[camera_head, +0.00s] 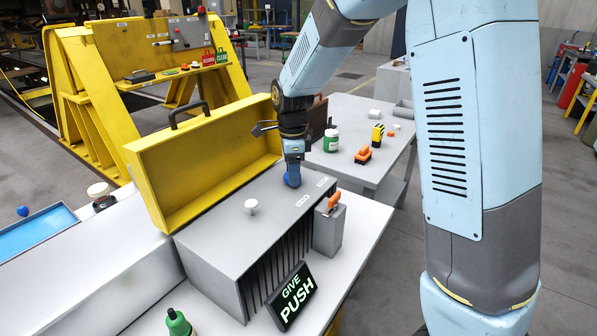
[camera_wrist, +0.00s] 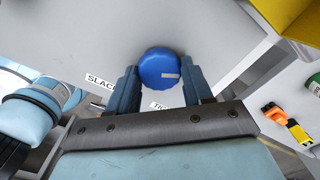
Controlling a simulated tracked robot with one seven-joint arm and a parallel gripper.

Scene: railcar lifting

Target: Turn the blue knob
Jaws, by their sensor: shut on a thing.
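The blue knob (camera_wrist: 160,68) stands on the top of a grey box (camera_head: 228,228). It is round with a scalloped edge and a pale pointer mark, which points right in the wrist view. In the head view the knob (camera_head: 292,179) shows partly below my gripper (camera_head: 293,160). In the wrist view the two fingers of my gripper (camera_wrist: 162,82) stand on either side of the knob and are shut on it. Labels lie near it on the box; one starts with "SLAC" (camera_wrist: 101,80), and another is partly hidden by my gripper.
A white knob (camera_head: 251,206) stands on the same box. A grey block with an orange handle (camera_head: 332,203) stands at its right end. A "GIVE PUSH" sign (camera_head: 291,296) leans in front. The open yellow case (camera_head: 205,165) rises behind. A side table holds a green jar (camera_head: 331,141).

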